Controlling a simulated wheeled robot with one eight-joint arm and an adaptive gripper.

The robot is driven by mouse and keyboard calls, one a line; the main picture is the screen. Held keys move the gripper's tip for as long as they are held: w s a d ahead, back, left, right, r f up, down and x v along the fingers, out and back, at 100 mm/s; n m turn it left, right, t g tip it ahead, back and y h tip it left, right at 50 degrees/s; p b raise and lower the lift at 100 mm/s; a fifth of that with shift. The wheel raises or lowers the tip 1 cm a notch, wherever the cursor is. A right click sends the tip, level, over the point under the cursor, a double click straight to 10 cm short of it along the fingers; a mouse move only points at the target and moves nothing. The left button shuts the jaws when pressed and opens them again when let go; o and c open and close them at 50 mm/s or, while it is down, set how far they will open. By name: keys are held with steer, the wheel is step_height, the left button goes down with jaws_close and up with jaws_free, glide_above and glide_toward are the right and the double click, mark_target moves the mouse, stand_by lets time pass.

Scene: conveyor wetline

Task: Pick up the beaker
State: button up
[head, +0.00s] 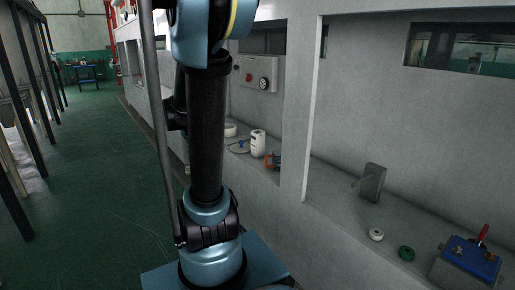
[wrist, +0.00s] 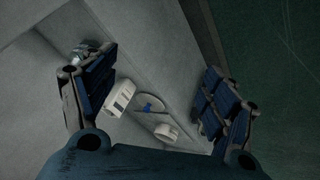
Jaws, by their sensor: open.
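A white upright container (head: 258,143) stands on the grey ledge in the head view. It may be the beaker, but I cannot tell for sure. In the wrist view a white container with a dark mark (wrist: 120,95) shows between the fingers, nearer the left one, and seems to be the same thing. My gripper (wrist: 155,86) is open and empty, its dark blue padded fingers wide apart. The container lies beyond the fingers, and no contact shows. My gripper is out of view in the head view.
A round plate with a blue item (wrist: 148,107) and a short white round vessel (wrist: 165,132) are close to the container. A wall pillar (head: 300,110) rises to its right. A grey bracket (head: 369,182), white and green rings and a blue box (head: 468,262) are farther right.

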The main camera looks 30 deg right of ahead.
steer(key=w+d+f+m+h, duration=0.1)
steer(key=w+d+m+h, duration=0.35)
steer(key=w+d, duration=0.75)
steer(key=m+g+h, duration=0.1)
steer(key=m+h, duration=0.2)
steer(key=m, duration=0.2)
glide_toward(254, 144)
steer(key=x, duration=0.8)
steer(key=shift+w+d+f, duration=0.15)
steer(key=shift+w+f, duration=0.05)
steer(key=shift+f, duration=0.05)
steer(key=shift+x, duration=2.65)
steer(key=shift+w+r, duration=0.1)
steer(key=shift+w, duration=0.05)
steer(key=shift+c, duration=0.5)
steer(key=c, duration=1.4)
